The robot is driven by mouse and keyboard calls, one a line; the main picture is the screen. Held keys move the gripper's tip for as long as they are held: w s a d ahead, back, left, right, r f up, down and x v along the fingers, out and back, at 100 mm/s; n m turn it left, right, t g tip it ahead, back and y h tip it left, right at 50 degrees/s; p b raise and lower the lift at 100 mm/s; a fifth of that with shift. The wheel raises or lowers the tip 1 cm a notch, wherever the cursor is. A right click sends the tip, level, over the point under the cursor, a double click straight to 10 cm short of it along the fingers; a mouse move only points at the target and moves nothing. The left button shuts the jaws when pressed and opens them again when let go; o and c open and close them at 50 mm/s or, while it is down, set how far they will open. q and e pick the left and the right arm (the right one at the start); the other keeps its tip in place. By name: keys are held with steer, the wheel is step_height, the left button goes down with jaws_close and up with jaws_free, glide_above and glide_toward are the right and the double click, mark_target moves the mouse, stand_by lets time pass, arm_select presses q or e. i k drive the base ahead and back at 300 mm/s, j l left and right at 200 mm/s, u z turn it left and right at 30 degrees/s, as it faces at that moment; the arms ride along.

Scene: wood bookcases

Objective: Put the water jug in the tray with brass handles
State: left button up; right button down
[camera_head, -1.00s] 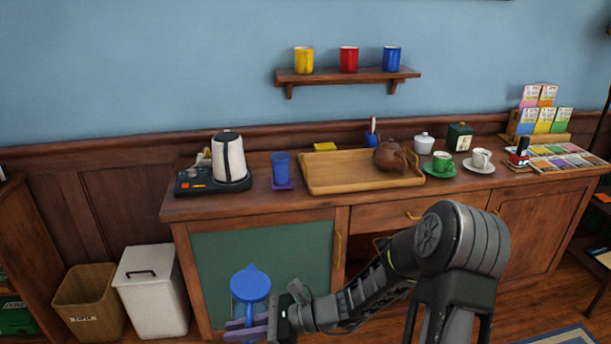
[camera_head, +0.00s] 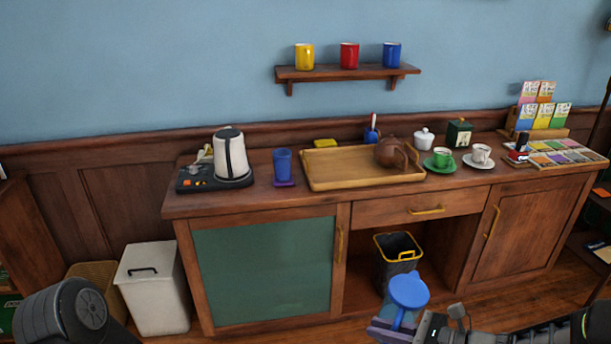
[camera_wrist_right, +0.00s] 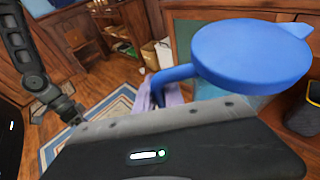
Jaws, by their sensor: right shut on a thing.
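The blue water jug (camera_head: 408,291) is low in front of the cabinet. My right gripper (camera_head: 393,329) is shut on it and holds it off the floor, roughly upright. In the right wrist view the jug's round blue top (camera_wrist_right: 250,55) is close, and its handle runs down to the pale fingers (camera_wrist_right: 172,97); the lower body is mostly hidden. The wooden tray (camera_head: 335,182) lies on the counter, well above and behind the jug. Its brass handles are too small to make out. A brown teapot (camera_head: 390,153) stands at its right end. My left gripper does not show.
Left of the tray are a blue cup (camera_head: 282,163) and a white kettle (camera_head: 230,155). A green cup and saucer (camera_head: 440,162) sit close on its right. A dark bin (camera_head: 397,262) stands under the counter behind the jug. The tray's left and middle are bare.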

mark_target(330, 169)
steer(key=i+j, duration=0.2)
steer(key=j, duration=0.15)
steer(key=i+j+z, duration=0.1)
steer(key=j, duration=0.25)
steer(key=i+j, duration=0.3)
steer(key=i+j+z, duration=0.1)
steer(key=j, duration=0.35)
steer(key=i+j+z, duration=0.1)
steer(key=i+j, duration=0.15)
steer(key=j, duration=0.15)
steer(key=i+j, duration=0.15)
steer(key=j, duration=0.25)
